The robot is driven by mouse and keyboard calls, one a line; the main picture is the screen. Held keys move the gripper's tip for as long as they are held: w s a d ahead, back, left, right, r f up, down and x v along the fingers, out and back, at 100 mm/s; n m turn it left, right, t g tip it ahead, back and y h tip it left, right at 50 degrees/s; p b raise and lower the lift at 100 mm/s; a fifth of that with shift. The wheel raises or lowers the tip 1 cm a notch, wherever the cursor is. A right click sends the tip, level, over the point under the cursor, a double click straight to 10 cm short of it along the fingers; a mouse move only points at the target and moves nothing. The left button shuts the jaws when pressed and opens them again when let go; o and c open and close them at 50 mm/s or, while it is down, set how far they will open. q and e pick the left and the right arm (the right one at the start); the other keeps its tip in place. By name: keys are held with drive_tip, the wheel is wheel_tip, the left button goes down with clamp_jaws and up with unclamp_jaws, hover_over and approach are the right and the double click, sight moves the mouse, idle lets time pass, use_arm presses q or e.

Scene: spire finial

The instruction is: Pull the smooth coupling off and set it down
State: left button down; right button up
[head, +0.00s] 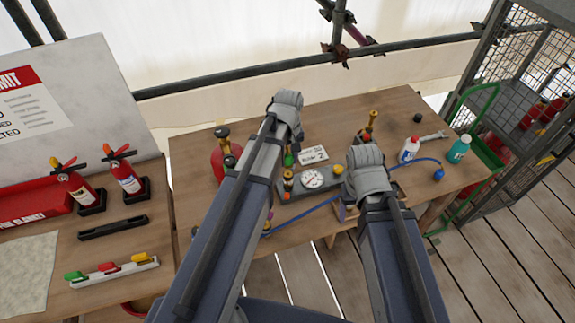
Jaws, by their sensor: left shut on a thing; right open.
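My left gripper (288,105) reaches over the back of the workbench; its wrist hides the fingertips and what they hold. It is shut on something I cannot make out. My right gripper (366,172) is open above the front middle of the bench, and its fingers are also hidden behind the wrist. I cannot pick out the smooth coupling for certain. Brass fittings show beside the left wrist (288,180) and behind the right wrist (371,120). A round white gauge (313,178) sits on a dark base between my arms.
A blue hose (408,163) crosses the workbench (340,108). Small extinguishers (124,172) stand on the left table. A mesh cage (510,75) borders the right.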

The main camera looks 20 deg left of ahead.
use_arm(q)
drive_tip(key=shift+r+p, duration=0.55)
drive_tip(key=shift+r, duration=0.15)
use_arm(e)
drive_tip(key=shift+r, duration=0.7)
